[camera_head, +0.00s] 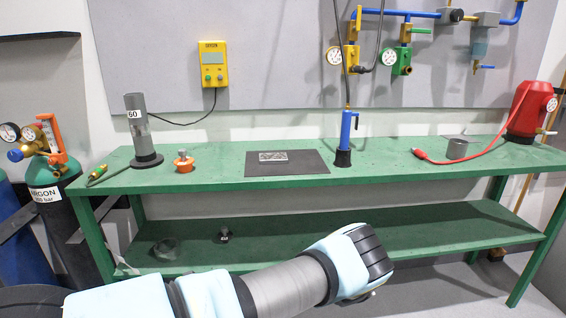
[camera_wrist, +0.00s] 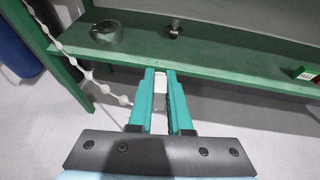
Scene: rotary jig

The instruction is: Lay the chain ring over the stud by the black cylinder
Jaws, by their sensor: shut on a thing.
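My gripper (camera_wrist: 160,78) has its teal fingers shut on a small pale piece, which looks like the end of the white chain. The chain (camera_wrist: 86,73) runs from the upper left down to behind my left finger in the wrist view; its join to the held piece is hidden. In the head view, my gripper is in front of the bench, its fingertips mostly hidden. A small metal post with a dark base (camera_head: 224,235) stands on the lower shelf; it also shows in the wrist view (camera_wrist: 174,29). I cannot tell a stud beside a black cylinder for certain.
The green lower shelf (camera_head: 400,236) lies beyond my gripper, with a clear round dish (camera_head: 165,249) on its left. A green bench leg (camera_head: 97,240) stands at the left. A red-green box (camera_wrist: 304,74) is at the wrist view's right. The shelf's middle is clear.

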